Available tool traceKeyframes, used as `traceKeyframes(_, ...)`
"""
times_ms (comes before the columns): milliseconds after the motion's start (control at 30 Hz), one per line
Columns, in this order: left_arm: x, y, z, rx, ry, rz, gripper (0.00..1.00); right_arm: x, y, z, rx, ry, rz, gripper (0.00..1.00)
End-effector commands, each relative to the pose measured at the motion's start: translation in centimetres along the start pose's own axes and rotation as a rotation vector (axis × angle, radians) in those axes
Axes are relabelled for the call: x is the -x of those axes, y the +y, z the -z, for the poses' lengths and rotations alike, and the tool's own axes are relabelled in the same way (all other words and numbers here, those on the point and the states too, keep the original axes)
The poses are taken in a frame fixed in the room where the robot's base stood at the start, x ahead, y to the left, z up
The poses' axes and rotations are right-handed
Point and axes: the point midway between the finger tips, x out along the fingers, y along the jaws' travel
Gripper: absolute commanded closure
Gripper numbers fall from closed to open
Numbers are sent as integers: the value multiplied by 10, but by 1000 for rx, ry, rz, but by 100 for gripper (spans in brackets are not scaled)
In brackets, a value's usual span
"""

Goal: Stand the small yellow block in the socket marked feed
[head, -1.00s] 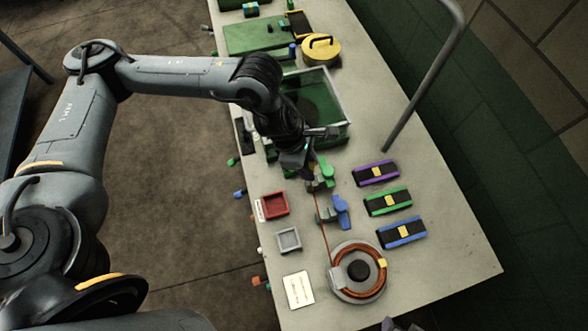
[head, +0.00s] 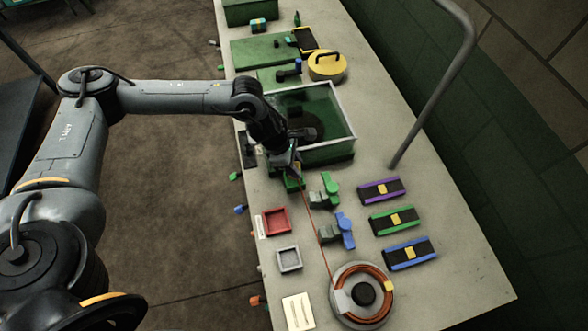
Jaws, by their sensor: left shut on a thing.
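My left gripper (head: 292,172) is shut at the near end of the glass-sided green tank. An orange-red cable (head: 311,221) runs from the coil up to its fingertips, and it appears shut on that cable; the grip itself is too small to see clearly. I cannot tell which yellow piece is the small block: one (head: 389,287) sits at the coil's rim, and each striped bar carries one. A red square tray (head: 276,222) and a grey square tray (head: 289,260) look empty. No feed marking is legible. My right gripper is out of view.
Green (head: 330,188) and blue (head: 345,229) clamps stand beside the cable. The coil (head: 333,289) lies at the near end. Purple, green and blue striped bars lie to the right. The tank (head: 340,122) and a metal post (head: 420,110) rise above the table.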

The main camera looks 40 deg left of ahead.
Motion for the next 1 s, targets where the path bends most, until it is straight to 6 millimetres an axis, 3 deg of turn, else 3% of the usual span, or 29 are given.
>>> traceKeyframes(200, -6, 6, 6, 0, 0, -1, 94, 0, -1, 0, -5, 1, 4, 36)
traceKeyframes(500, -36, 6, 18, 0, 0, -1, 94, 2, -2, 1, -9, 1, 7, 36)
traceKeyframes(967, -44, 6, 22, -1, 0, -1, 94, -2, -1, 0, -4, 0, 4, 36)
traceKeyframes(1000, -42, 6, 21, -1, 0, -1, 60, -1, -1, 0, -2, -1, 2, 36)
